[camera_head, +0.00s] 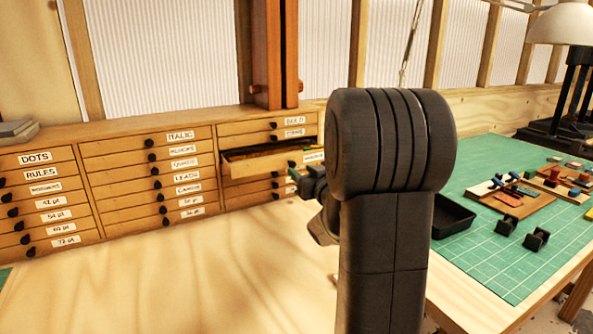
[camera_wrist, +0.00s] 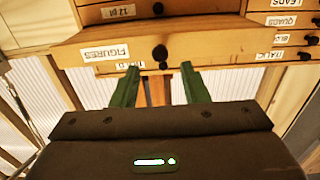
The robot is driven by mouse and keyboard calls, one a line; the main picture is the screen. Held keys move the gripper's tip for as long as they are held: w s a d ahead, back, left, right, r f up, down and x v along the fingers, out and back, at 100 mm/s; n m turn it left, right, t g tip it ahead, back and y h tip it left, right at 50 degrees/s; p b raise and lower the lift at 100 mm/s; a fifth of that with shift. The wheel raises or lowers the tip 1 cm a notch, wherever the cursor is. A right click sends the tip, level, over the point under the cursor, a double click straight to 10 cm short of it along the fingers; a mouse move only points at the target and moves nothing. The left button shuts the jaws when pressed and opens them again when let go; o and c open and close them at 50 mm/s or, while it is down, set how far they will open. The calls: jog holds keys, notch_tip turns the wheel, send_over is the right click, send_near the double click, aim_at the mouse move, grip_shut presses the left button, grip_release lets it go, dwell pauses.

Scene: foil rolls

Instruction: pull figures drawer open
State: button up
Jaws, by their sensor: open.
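The figures drawer (camera_head: 262,167) stands pulled out of the right column of the wooden cabinet in the head view, with its inside partly showing. In the wrist view, which is upside down, its front (camera_wrist: 200,42) carries the FIGURES label (camera_wrist: 105,52) and a dark round knob (camera_wrist: 160,52). My gripper (camera_wrist: 160,68) is open, its two green fingers apart, with the knob in line with the gap just past the fingertips. No contact with the knob shows. In the head view my gripper (camera_head: 296,178) is mostly hidden behind my dark arm.
The other cabinet drawers (camera_head: 175,190) look shut. A bare wooden tabletop (camera_head: 190,275) lies in front. To the right, a green cutting mat (camera_head: 480,255) holds a black tray (camera_head: 453,217), small blocks and boards. A lamp (camera_head: 565,25) stands at the back right.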

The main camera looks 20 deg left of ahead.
aim_at(294, 164)
jog(key=v, duration=0.8)
jog(key=shift+b, duration=0.35)
jog(key=shift+s+d, duration=0.1)
jog(key=p+x, duration=0.2)
jog(key=x, duration=1.2)
jog(key=shift+a, duration=0.25)
